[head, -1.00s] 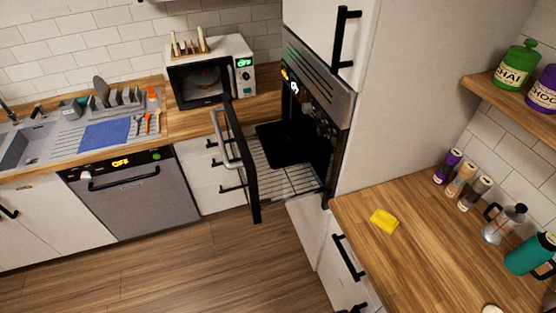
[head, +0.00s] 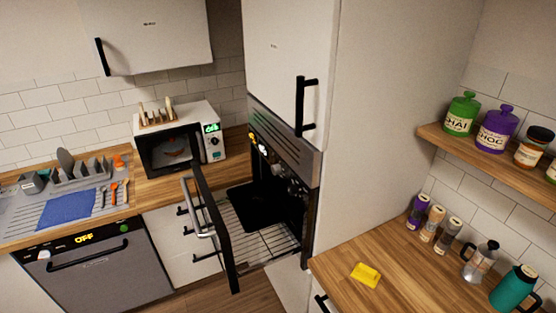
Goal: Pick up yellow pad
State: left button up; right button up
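The yellow pad (head: 366,274) lies flat on the wooden counter (head: 410,278) at the lower right of the head view, near the counter's left edge. Nothing touches it and no other object lies right beside it. Neither of my grippers shows in the head view, so their state is hidden.
An oven (head: 270,195) stands left of the counter with its door (head: 216,225) swung open into the room. A shelf (head: 500,155) with jars hangs above.

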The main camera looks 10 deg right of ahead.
aim_at(367, 276)
jog(key=j+z, duration=0.1)
jog(key=z, duration=0.9)
jog(key=i+j, duration=0.05)
